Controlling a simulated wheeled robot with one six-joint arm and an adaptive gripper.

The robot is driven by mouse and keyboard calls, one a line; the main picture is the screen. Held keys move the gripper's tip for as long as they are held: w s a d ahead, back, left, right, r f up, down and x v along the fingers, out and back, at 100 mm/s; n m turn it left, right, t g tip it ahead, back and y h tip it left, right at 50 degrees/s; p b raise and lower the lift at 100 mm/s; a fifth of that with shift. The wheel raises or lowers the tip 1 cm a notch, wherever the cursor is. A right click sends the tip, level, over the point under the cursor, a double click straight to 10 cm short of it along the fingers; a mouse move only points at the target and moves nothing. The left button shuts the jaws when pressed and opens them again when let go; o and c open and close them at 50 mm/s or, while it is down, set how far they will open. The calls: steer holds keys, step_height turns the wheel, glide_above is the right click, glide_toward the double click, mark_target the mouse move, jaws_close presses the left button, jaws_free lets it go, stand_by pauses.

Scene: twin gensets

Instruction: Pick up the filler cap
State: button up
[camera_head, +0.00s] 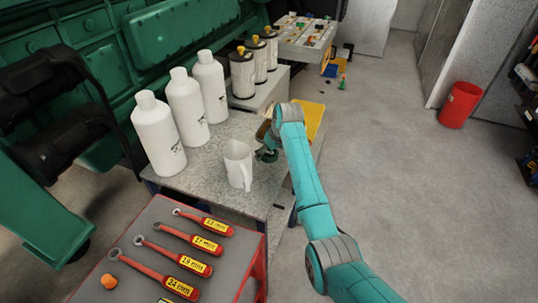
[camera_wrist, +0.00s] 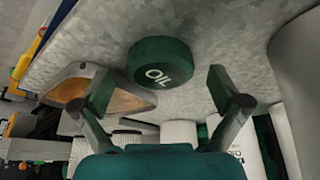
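The filler cap (camera_wrist: 160,64) is a dark green round cap marked OIL. In the wrist view it sits on the mottled grey worktop, near the upper middle. My gripper (camera_wrist: 160,84) is open, with one finger to each side of the cap and a gap between each finger and it. No finger appears to touch the cap. In the head view my gripper (camera_head: 266,148) is low over the worktop, just right of the white jug. A dark green shape there may be the cap or a finger; I cannot tell.
The white jug (camera_head: 238,166) and several white bottles (camera_head: 158,135) stand left of my gripper. A grey-rimmed amber dish (camera_wrist: 66,93) is close to one finger. Red-handled wrenches (camera_head: 182,258) lie on the front cart.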

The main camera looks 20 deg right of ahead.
steer(key=c, duration=1.2)
